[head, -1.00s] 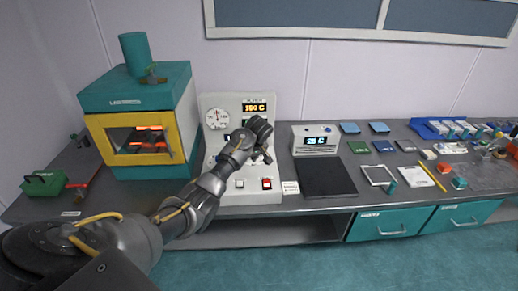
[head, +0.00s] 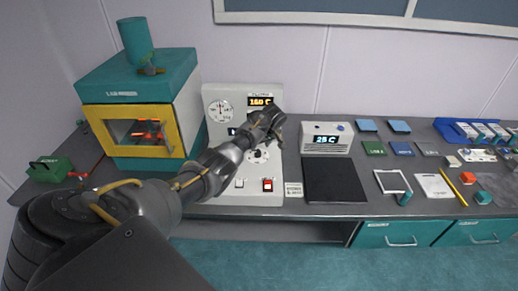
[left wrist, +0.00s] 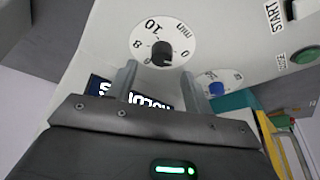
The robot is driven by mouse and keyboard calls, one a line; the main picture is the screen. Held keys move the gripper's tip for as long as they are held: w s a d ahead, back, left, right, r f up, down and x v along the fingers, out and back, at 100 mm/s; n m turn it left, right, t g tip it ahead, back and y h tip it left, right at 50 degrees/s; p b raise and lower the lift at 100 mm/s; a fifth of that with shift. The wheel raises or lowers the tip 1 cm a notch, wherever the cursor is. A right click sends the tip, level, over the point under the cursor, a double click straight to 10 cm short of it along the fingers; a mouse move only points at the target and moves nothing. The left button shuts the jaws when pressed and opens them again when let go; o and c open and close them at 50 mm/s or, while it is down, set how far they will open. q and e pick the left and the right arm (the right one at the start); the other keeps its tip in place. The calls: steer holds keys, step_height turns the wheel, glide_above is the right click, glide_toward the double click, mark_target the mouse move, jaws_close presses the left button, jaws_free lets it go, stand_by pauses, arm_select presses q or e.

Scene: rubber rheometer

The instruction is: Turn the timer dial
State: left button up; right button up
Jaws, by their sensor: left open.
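The timer dial (head: 257,156) is a white disc on the front of the grey control panel (head: 217,190). In the left wrist view the dial (left wrist: 150,30) appears upside down, with numbers, "min" and a black knob (left wrist: 163,53) at its centre. My left gripper (left wrist: 160,85) is open, its two fingers pointing toward the dial on either side of the knob's line. The knob shows between and just beyond the tips, with no clear contact. In the head view the left gripper (head: 274,136) hangs in front of the panel, just above and right of the dial. My right gripper is not seen.
A teal oven with a yellow door frame (head: 178,117) stands left of the panel. A small box reading 25 C (head: 326,138) and a black mat (head: 334,180) are to the right. A green button (left wrist: 306,54) and blue knob (left wrist: 218,89) flank the dial in the wrist view.

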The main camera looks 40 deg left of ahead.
mark_target(258, 151)
arm_select(q)
steer(key=x, duration=0.2)
steer(key=shift+a+f, duration=0.2)
steer(key=shift+f, duration=0.15)
steer(key=shift+a+f, duration=0.15)
steer(key=shift+f, duration=0.15)
steer(key=shift+a+f, duration=0.1)
steer(key=shift+f, duration=0.3)
steer(key=shift+w+a+f, duration=0.1)
steer(key=shift+f, duration=0.05)
steer(key=c, duration=1)
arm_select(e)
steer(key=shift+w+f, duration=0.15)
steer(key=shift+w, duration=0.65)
